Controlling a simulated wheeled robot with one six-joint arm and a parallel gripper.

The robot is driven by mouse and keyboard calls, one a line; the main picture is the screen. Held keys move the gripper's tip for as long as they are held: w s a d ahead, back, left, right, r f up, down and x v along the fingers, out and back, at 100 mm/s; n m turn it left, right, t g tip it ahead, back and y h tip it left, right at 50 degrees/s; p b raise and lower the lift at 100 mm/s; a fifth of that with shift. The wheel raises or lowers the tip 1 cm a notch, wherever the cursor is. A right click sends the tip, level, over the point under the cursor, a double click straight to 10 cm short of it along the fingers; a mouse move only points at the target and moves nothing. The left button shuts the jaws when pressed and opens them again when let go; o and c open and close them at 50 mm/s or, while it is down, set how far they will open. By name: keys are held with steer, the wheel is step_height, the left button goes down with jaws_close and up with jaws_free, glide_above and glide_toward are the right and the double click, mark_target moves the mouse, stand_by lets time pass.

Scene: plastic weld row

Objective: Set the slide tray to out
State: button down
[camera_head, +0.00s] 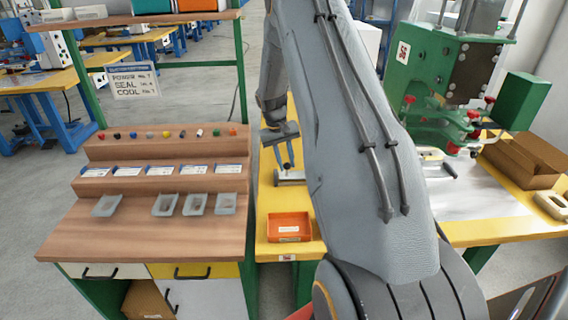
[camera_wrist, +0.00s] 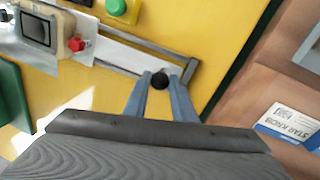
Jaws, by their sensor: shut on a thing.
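The slide tray is a grey metal frame (camera_wrist: 133,46) on the yellow bench top in the wrist view. A round black knob (camera_wrist: 159,80) sits at its end near the middle of the picture. My gripper (camera_wrist: 161,89) is shut on this knob, with one blue-grey finger on each side of it. In the head view my gripper (camera_head: 285,160) points down at a grey metal part (camera_head: 288,179) on the yellow bench. My arm hides most of the tray there.
An orange bin (camera_head: 289,227) stands on the yellow bench in front of my gripper. A wooden stepped rack (camera_head: 165,215) is at left. A green press (camera_head: 440,68) and a cardboard box (camera_head: 526,160) are at right. A red knob (camera_wrist: 77,44) and green button (camera_wrist: 118,7) show near the tray.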

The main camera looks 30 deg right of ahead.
steer(key=shift+w+a, duration=0.1)
steer(key=shift+a, duration=0.1)
steer(key=c, duration=1.5)
jaws_free()
steer(key=shift+a, duration=0.15)
steer(key=shift+r, duration=0.3)
steer(key=shift+w+a+r+b, duration=0.1)
steer(key=shift+a+r+b, duration=0.15)
steer(key=shift+r, duration=0.9)
steer(key=shift+w+a+r+b, duration=0.1)
steer(key=shift+r+b, duration=0.2)
steer(key=shift+r, duration=0.9)
steer(key=shift+w+a+r+b, duration=0.1)
steer(key=shift+a+r+b, duration=0.15)
steer(key=shift+r, duration=0.9)
